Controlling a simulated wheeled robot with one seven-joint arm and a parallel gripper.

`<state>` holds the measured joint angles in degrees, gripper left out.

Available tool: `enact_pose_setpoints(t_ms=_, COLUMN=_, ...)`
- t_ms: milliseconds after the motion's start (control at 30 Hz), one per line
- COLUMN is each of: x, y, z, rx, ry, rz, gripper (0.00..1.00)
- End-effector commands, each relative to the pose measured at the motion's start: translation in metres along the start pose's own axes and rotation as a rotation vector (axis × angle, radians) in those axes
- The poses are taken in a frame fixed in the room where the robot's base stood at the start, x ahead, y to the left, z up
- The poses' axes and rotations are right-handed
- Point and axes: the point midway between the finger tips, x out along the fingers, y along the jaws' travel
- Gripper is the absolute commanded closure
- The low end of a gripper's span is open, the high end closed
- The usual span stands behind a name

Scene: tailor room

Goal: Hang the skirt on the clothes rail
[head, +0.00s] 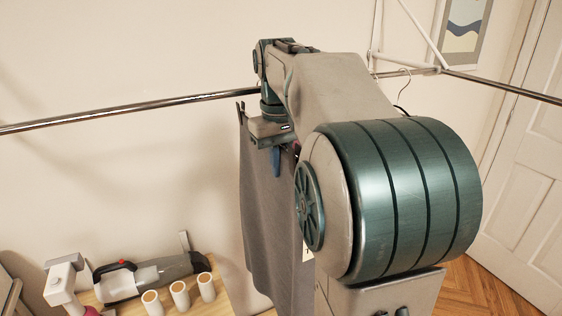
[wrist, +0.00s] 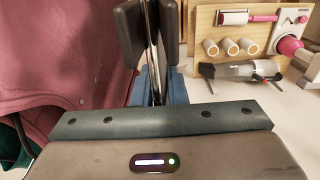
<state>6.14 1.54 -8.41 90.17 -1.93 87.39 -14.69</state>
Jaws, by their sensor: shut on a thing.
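The grey skirt (head: 270,215) hangs long and roughly straight below my gripper (head: 276,165) in the head view. A dark clip shows at its upper left corner. My arm hides its right side. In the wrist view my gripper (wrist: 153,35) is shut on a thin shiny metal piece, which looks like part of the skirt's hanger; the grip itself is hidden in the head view. The clothes rail (head: 120,111) is a chrome bar crossing behind my arm. I cannot tell whether the hanger touches it.
A pink garment (wrist: 60,60) hangs close to my gripper's left in the wrist view. A hanger hook (head: 404,82) sits on the rail to the right, near a white bracket (head: 405,65). A wooden board (head: 180,300) with spools and a handheld vacuum (head: 150,278) is below left. The left rail stretch is clear.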

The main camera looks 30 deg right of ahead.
Motion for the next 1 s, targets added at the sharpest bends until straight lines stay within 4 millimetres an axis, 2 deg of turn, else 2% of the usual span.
enact_pose_setpoints(t_ms=100, x=-0.001, y=0.000, z=0.000, rx=0.000, ry=0.002, rz=0.000, gripper=1.00)
enact_pose_setpoints(t_ms=133, x=-0.001, y=0.000, z=0.000, rx=0.000, ry=0.002, rz=0.000, gripper=0.82)
enact_pose_setpoints(t_ms=200, x=-0.001, y=0.000, z=0.000, rx=0.000, ry=0.002, rz=0.000, gripper=0.63)
enact_pose_setpoints(t_ms=467, x=0.000, y=0.000, z=0.000, rx=0.000, ry=-0.001, rz=0.000, gripper=0.62)
enact_pose_setpoints(t_ms=633, x=-0.009, y=0.000, z=0.000, rx=0.000, ry=0.001, rz=0.000, gripper=0.62)
enact_pose_setpoints(t_ms=767, x=-0.030, y=0.000, z=-0.001, rx=0.000, ry=0.003, rz=0.001, gripper=0.62)
enact_pose_setpoints(t_ms=1000, x=-0.079, y=0.000, z=-0.001, rx=0.000, ry=0.003, rz=0.001, gripper=0.62)
